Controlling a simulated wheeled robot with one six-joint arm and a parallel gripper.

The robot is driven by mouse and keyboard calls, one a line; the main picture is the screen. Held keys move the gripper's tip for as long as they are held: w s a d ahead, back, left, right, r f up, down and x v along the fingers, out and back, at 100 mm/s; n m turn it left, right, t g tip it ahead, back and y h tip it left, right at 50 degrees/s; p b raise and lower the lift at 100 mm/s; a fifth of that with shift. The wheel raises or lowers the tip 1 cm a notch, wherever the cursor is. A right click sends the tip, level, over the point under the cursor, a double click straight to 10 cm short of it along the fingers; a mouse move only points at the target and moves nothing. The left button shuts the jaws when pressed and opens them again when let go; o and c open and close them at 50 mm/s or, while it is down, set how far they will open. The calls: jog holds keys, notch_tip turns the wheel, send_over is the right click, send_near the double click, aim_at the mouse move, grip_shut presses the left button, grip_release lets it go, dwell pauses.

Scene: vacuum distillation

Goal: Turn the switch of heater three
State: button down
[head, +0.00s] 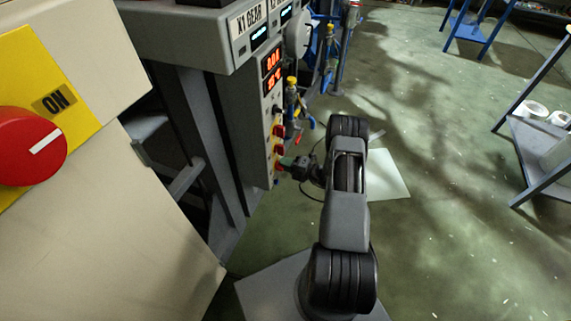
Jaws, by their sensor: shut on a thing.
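A grey control panel (252,125) on the machine's side carries a column of red switches on yellow plates. The upper red switch (278,130) and the middle red switch (279,148) are in plain view. My gripper (285,165) is at the lowest switch (278,166), shut on it and partly hiding it. Its fingers are small and dark here, and the switch's exact angle cannot be told. The switch labels are too small to read.
Red-lit displays (271,69) sit above the switches. Blue pipework with yellow and red valve handles (291,82) stands just behind the panel. A large red ON switch (30,147) is at left. Open green floor (440,190) lies right, with a blue-framed shelf (540,130) beyond.

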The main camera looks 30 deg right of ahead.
jog(key=c, duration=1.1)
grip_release()
jog(key=p+v, duration=0.1)
jog(key=v, duration=1.3)
jog(key=shift+p, duration=0.4)
